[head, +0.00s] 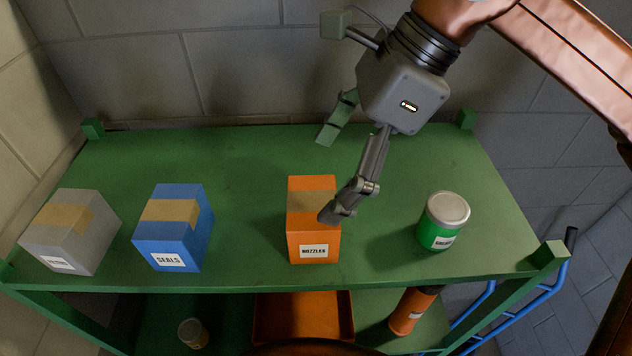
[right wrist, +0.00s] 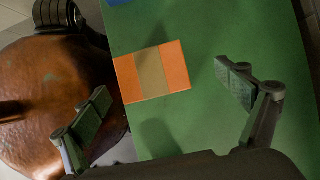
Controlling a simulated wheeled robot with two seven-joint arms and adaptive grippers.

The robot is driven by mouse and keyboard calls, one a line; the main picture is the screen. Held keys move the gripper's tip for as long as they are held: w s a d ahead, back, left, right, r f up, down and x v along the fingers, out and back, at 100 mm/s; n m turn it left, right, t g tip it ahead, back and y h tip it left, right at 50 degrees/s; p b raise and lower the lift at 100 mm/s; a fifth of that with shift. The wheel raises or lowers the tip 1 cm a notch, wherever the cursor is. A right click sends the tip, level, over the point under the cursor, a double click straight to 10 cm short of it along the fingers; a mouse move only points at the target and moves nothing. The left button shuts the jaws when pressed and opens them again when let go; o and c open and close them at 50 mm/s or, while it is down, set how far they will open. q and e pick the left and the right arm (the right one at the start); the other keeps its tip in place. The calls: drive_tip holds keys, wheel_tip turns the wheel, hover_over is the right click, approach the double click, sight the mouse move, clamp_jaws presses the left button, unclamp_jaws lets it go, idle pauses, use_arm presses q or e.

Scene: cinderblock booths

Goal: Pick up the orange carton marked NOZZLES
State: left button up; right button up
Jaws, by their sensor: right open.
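The orange carton marked NOZZLES (head: 313,247) stands upright on the green shelf top, with a tan tape band over its top. My right gripper (head: 332,178) is open and empty above the carton; one finger covers part of the carton's right side in the head view. In the right wrist view the carton (right wrist: 152,72) shows from above, beyond and between the two spread fingers of my right gripper (right wrist: 168,97). It appears apart from both fingers. My left gripper is not in view.
The green shelf (head: 250,150) also holds a blue carton marked SEALS (head: 170,245), a grey carton (head: 75,240) and a green can (head: 440,225) right of the orange carton. An orange tray (head: 303,310) and an orange cylinder (head: 412,312) sit below. A block wall stands behind.

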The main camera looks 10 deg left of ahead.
sight(324, 197)
drive_tip(key=shift+s+d+f+h, duration=0.15)
drive_tip(key=shift+d+f+h, duration=0.15)
drive_tip(key=shift+d+h, duration=0.1)
drive_tip(key=shift+f, duration=0.4)
drive_tip(key=shift+p+x, duration=0.35)
drive_tip(key=shift+x, duration=0.6)
drive_tip(key=p+x, duration=0.1)
drive_tip(key=x, duration=0.1)
drive_tip(key=p+x, duration=0.1)
drive_tip(key=x, duration=0.1)
drive_tip(key=shift+s+f, duration=0.3)
drive_tip(key=shift+s, duration=0.15)
drive_tip(key=shift+a+f, duration=0.2)
drive_tip(key=shift+f, duration=0.05)
drive_tip(key=shift+c, duration=0.5)
drive_tip(key=c, duration=1.3)
